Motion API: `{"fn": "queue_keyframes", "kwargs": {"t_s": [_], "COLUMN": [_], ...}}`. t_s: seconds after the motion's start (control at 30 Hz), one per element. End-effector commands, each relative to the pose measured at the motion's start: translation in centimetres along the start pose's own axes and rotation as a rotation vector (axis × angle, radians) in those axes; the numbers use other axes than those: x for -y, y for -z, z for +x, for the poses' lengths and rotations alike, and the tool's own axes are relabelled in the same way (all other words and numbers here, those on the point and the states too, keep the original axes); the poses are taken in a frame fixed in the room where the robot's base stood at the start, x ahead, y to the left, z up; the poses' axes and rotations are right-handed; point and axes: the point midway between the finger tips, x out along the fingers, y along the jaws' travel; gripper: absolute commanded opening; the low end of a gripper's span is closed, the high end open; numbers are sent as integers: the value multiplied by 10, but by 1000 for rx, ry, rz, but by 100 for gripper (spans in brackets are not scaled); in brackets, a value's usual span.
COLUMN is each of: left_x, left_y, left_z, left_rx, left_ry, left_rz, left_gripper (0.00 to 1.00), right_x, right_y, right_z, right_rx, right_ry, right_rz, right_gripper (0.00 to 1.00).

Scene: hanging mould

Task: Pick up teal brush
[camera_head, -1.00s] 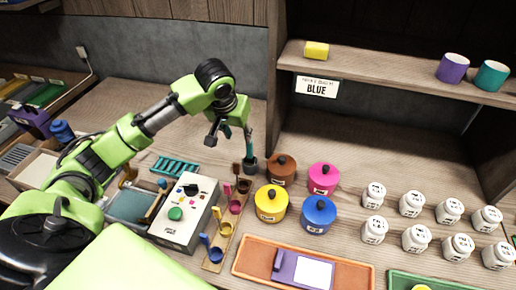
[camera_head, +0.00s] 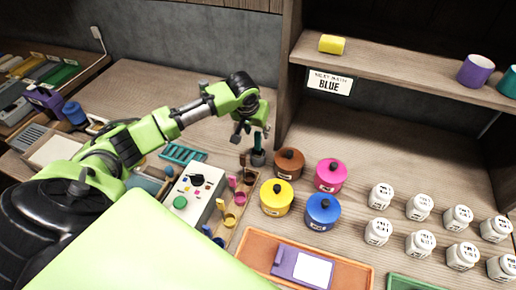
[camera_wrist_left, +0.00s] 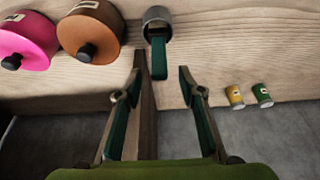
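The teal brush (camera_head: 258,142) stands in a small grey metal cup (camera_head: 258,158) behind the coloured pots. The left wrist view shows its dark teal handle (camera_wrist_left: 159,62) sticking out of the cup (camera_wrist_left: 158,17). My left gripper (camera_head: 250,132) is just above and beside the brush. In the wrist view its two green-padded fingers (camera_wrist_left: 162,78) are spread with nothing held between them, and the handle lies ahead of the gap. The cup hides the brush's lower end. My right gripper is in neither view.
A brown pot (camera_head: 289,163) stands close to the cup, with pink, yellow and blue pots nearby. A dark wooden shelf upright (camera_head: 283,75) rises behind. A control box (camera_head: 192,190) and teal rack (camera_head: 183,154) stand to the left. White jars (camera_head: 418,208) stand right.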

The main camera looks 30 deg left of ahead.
Motion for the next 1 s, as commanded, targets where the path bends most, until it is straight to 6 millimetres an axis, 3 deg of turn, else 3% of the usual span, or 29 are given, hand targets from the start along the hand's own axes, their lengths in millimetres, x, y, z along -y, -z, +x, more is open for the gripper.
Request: {"fn": "queue_keyframes", "kwargs": {"t_s": [0.1, 0.23, 0.57, 0.73, 1.0], "left_x": [-1, -1, -1, -1, -1], "left_y": [-5, -4, -5, -5, -4], "left_z": [15, 32, 40, 39, 39], "left_rx": [6, 3, 0, 1, 0], "left_ry": [1, 0, 0, 0, 0], "left_rz": [-1, 0, 1, 1, 1], "left_gripper": [36, 36, 36, 0, 0], "right_x": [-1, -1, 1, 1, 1], "right_y": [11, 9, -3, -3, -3], "right_z": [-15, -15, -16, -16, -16], "right_rx": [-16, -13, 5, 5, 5], "right_ry": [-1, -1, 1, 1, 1], "right_rz": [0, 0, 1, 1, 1], "right_gripper": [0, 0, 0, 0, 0]}}
